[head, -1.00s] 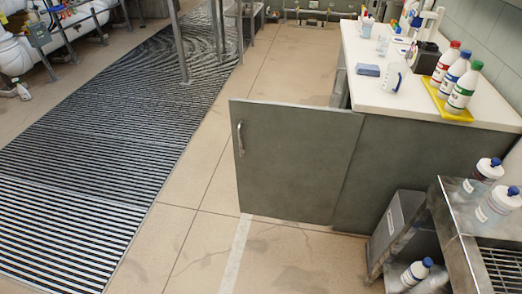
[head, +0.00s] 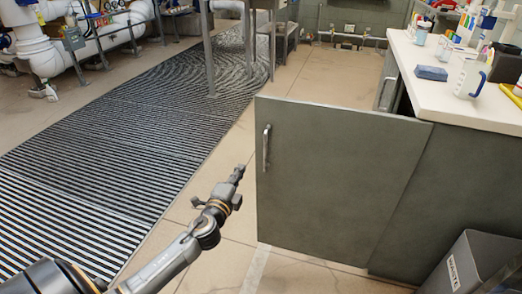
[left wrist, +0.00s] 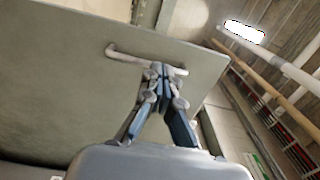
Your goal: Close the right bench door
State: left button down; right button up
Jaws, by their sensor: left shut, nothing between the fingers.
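The right bench door (head: 335,185) is a grey-green panel that stands wide open from the bench, with a silver bar handle (head: 266,147) near its left edge. In the left wrist view the door (left wrist: 75,90) fills the left side, and its handle (left wrist: 145,57) lies just beyond the fingertips. My left gripper (head: 239,172) is just left of the door, a little below handle height. In the left wrist view my left gripper (left wrist: 160,72) has its fingertips together, with nothing between them. I cannot tell whether it touches the door. My right gripper is not in view.
The white bench top (head: 445,80) holds a blue sponge (head: 432,73), a mug (head: 468,80) and bottles. A grey waste bin (head: 470,265) stands at the lower right. A metal floor grate (head: 90,150) runs along the left. The tiled floor beside the door is clear.

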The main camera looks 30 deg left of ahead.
aim_at(256, 141)
pick_arm(q)
jog(key=b+x, duration=0.1)
jog(key=x, duration=1.1)
jog(key=shift+w+a, duration=0.15)
jog(key=shift+w, duration=0.55)
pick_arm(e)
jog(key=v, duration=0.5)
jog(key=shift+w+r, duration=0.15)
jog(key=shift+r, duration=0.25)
pick_arm(q)
jog(key=shift+a+b, duration=0.1)
jog(key=shift+b, duration=0.2)
